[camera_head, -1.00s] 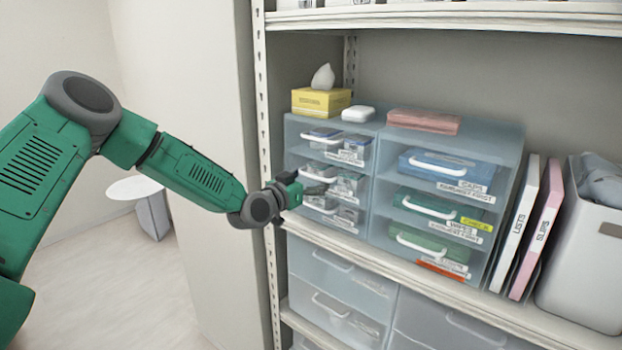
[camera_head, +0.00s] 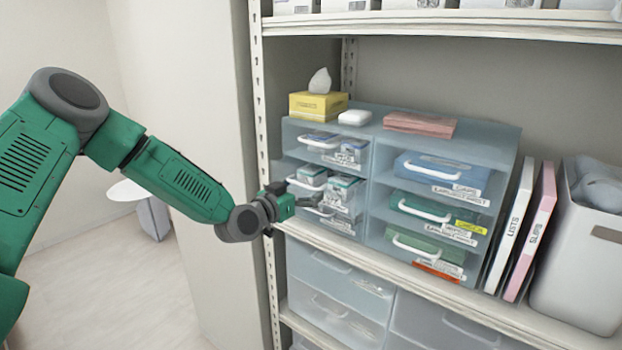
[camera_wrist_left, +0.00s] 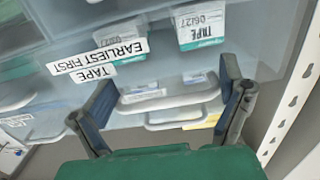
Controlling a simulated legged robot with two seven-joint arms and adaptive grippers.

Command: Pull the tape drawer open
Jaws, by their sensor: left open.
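The tape drawer is the middle one in the left column of the translucent drawer unit. It stands partly pulled out, with several small boxes (camera_head: 343,194) inside. Its white handle (camera_head: 306,184) shows just above my left gripper (camera_head: 312,201). The gripper is open in front of the left column, its fingers partly blurred against the drawer fronts. In the left wrist view the two fingers (camera_wrist_left: 165,100) are spread, with pale handles between them; contact cannot be told. "TAPE" and "EARLIEST FIRST" labels (camera_wrist_left: 98,58) and boxes marked "TAPE" (camera_wrist_left: 200,22) show there. My right gripper is out of view.
The right column of drawers (camera_head: 440,190) is closed. A yellow tissue box (camera_head: 317,105) and a white item (camera_head: 355,117) sit on the unit. The shelf's perforated post (camera_head: 262,170) stands close to my left arm. Binders (camera_head: 520,230) and a grey bin (camera_head: 590,250) are at right.

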